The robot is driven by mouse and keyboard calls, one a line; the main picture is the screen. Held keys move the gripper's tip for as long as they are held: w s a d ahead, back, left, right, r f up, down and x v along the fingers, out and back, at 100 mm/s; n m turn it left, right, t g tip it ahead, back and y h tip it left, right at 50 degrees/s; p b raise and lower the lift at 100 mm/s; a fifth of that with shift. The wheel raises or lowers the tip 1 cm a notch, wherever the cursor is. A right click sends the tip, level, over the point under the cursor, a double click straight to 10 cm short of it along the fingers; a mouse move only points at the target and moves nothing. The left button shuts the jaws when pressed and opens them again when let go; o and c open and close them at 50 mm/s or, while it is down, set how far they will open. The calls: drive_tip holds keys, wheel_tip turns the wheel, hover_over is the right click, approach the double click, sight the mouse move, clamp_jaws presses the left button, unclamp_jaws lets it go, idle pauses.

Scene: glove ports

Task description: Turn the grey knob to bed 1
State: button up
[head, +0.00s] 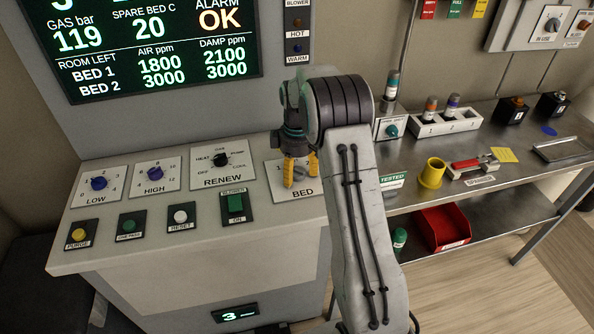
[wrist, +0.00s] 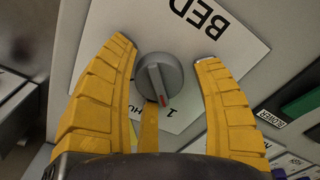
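The grey knob (wrist: 159,76) sits on a white plate marked BED (wrist: 235,45). In the wrist view its raised bar runs down the picture, and its red-marked end lies close to the printed 1. The knob also shows in the head view (head: 300,173), partly hidden by my fingers. My gripper (head: 301,166) is at the plate, with its yellow fingers on either side of the knob. In the wrist view my gripper (wrist: 166,60) is open, with a clear gap to the right finger and a narrow one to the left. A third yellow finger shows below the knob.
A green BLOWER switch (head: 235,203) is left of the BED plate. The black RENEW knob (head: 221,160) and blue LOW (head: 99,183) and HIGH (head: 155,173) knobs are farther left. A screen (head: 155,45) stands above. A metal bench with a yellow cup (head: 431,172) is at right.

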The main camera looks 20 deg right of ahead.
sight(297, 169)
drive_tip(key=shift+o, duration=0.7)
drive_tip(key=shift+r, duration=0.1)
drive_tip(key=shift+r, duration=0.15)
wheel_tip(297, 169, up, 12)
drive_tip(key=shift+f, duration=0.2)
idle(0.3)
